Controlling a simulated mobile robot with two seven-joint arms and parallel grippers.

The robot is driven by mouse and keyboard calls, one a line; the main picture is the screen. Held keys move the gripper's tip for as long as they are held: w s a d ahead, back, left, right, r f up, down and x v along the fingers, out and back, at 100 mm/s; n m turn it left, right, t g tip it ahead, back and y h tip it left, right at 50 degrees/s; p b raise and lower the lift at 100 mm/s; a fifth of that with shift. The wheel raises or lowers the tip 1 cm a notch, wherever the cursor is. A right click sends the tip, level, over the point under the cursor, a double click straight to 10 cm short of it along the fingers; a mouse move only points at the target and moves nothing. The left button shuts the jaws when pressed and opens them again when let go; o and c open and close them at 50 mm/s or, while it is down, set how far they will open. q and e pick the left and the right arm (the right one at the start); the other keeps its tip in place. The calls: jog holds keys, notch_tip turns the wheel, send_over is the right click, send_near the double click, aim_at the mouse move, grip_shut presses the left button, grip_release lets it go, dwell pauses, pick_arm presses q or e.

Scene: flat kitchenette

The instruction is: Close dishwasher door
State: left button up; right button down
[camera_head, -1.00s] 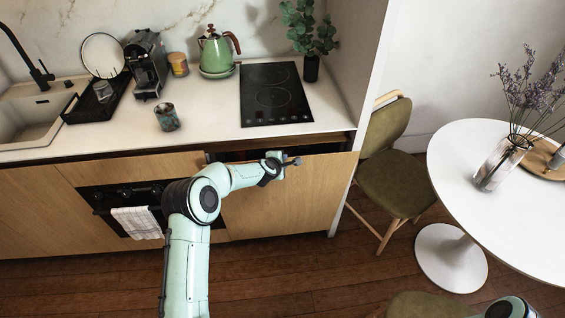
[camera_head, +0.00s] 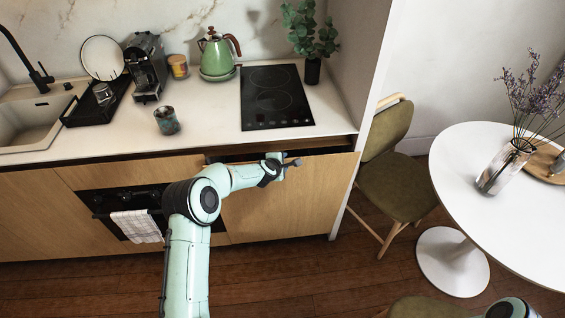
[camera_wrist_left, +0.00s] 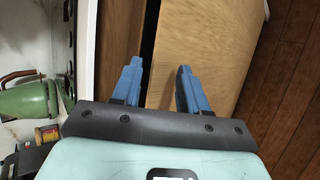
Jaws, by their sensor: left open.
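The dishwasher door (camera_head: 290,205) is a light wood panel below the counter, under the hob, in the head view. A dark gap shows between its top edge and the counter, so it stands slightly ajar. My left gripper (camera_head: 293,162) is at the door's top edge, right of its middle. In the left wrist view, the left gripper's blue fingers (camera_wrist_left: 158,80) are apart with nothing held between them. There the door (camera_wrist_left: 210,40) lies beyond the right finger, beside the dark gap. Whether a finger touches the door I cannot tell. My right gripper is out of view.
The white counter (camera_head: 205,125) overhangs the gap and carries a hob (camera_head: 275,97), a cup (camera_head: 166,120) and a green kettle (camera_head: 216,55). An oven with a towel (camera_head: 136,226) is left of the door. A chair (camera_head: 390,185) and round table (camera_head: 465,170) stand right.

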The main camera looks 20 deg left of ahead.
pick_arm(q)
jog(key=b+v, duration=0.3)
jog(key=v, duration=1)
jog(key=shift+s, duration=0.2)
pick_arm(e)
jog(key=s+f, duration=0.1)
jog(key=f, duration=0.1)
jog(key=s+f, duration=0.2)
pick_arm(q)
jog(key=shift+a+r, duration=0.1)
